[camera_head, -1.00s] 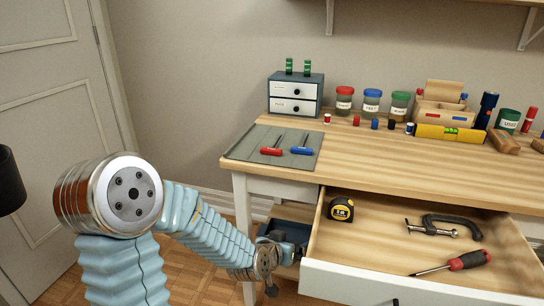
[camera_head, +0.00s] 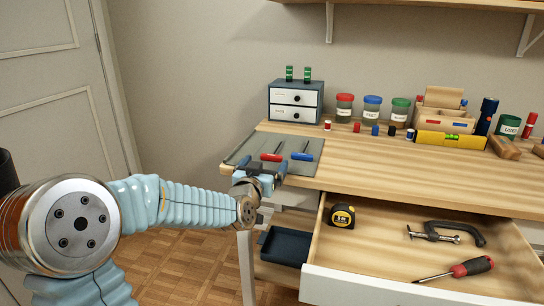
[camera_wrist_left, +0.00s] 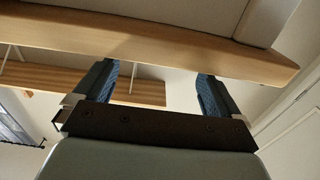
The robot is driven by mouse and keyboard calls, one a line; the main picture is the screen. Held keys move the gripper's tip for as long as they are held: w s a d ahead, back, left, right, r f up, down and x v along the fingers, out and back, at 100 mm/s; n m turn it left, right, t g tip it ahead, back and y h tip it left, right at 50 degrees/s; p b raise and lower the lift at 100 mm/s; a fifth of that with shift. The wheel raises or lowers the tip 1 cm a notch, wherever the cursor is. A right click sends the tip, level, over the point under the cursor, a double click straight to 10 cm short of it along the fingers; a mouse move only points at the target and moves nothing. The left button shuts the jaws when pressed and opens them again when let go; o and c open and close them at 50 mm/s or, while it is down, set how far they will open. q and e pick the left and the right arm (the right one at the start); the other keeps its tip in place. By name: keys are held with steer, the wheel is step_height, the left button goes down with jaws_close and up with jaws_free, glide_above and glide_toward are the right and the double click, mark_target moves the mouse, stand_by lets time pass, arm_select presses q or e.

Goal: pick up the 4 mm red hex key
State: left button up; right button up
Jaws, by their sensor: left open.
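A hex key with a red handle (camera_head: 271,157) lies on a grey mat (camera_head: 243,152) at the left end of the desk. A hex key with a blue handle (camera_head: 302,156) lies to its right on the same mat. No size marking is readable on either. My left gripper (camera_head: 266,168) is open and empty at the desk's front edge, just in front of the red handle. In the left wrist view its two blue-padded fingers (camera_wrist_left: 158,85) are apart with nothing between them, and a wooden edge (camera_wrist_left: 150,50) crosses beyond them. My right gripper is not in view.
An open drawer (camera_head: 385,285) at the right holds a tape measure (camera_head: 342,216), a clamp (camera_head: 440,232) and a screwdriver (camera_head: 458,268). A small drawer box (camera_head: 295,101), jars (camera_head: 372,108) and several small cylinders stand behind. The desktop's front middle (camera_head: 400,168) is clear.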

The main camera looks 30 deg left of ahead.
mark_target(271, 157)
arm_select(q)
steer(key=p+x, duration=0.1)
steer(key=x, duration=0.3)
steer(key=shift+w, duration=0.4)
steer(key=shift+c, duration=0.5)
steer(key=c, duration=1)
